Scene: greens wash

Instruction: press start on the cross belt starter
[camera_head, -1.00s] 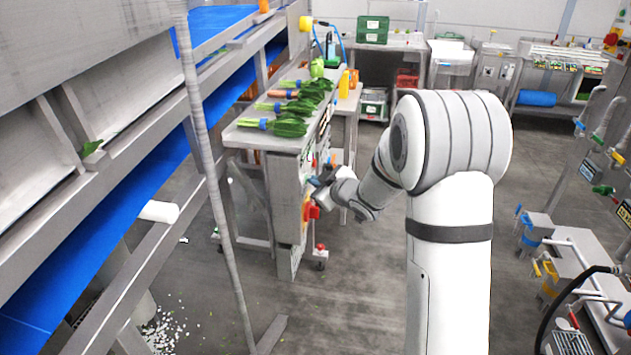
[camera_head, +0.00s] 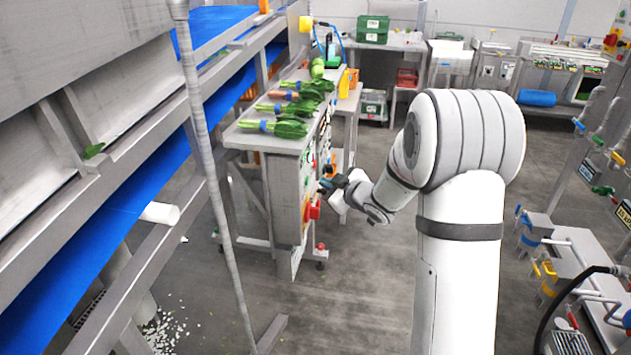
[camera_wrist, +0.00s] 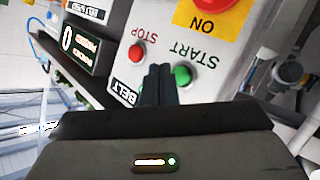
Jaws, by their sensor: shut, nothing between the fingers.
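A light grey starter panel (camera_wrist: 225,75) fills the upper right of the wrist view, upside down. A label (camera_wrist: 124,92) shows "BELT"; the rest is hidden. My gripper (camera_wrist: 160,70) is shut and empty, its tips between the two buttons in the picture, closer to green. Whether they touch the panel I cannot tell. In the head view my gripper (camera_head: 327,186) is just right of the bench-side panel, above its red knob (camera_head: 314,210).
A large red knob (camera_wrist: 212,4) on a yellow plate lies beside START. A dark display box (camera_wrist: 80,48) is at the left. Leafy greens (camera_head: 290,128) lie on the bench top (camera_head: 245,138). The floor (camera_head: 360,270) right of the bench is clear.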

